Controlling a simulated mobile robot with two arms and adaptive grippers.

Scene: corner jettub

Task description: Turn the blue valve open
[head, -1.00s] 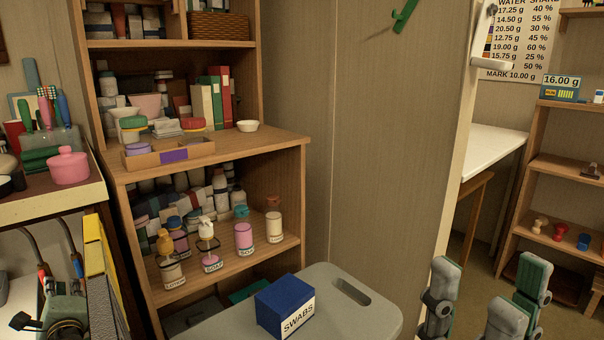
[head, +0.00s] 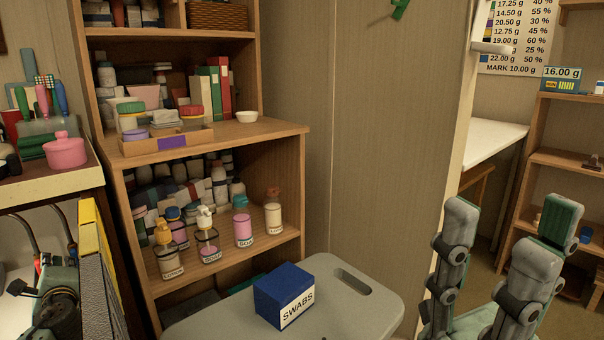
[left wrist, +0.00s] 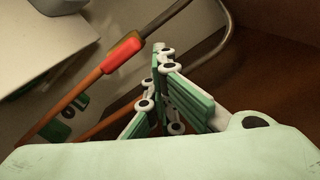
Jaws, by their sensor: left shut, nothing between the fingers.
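No blue valve can be made out clearly in either view. In the head view, two curved pipes stand at the lower left; one has a red sleeve (head: 37,265), the other a small bluish sleeve (head: 71,248). The left wrist view shows a red sleeve (left wrist: 123,60) on a copper-coloured pipe and a curved grey pipe (left wrist: 231,35). My left gripper (left wrist: 160,62) has its green and white fingers together, empty, just beside the red-sleeved pipe; I cannot tell whether they touch. My right gripper (head: 505,235) is at the lower right of the head view, fingers spread and empty.
A wooden shelf unit (head: 220,140) holds jars and bottles. A blue swabs box (head: 283,295) sits on a grey stool (head: 340,315). A yellow-edged upright object (head: 92,250) stands beside the pipes. A pink jar (head: 65,150) is on the counter above.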

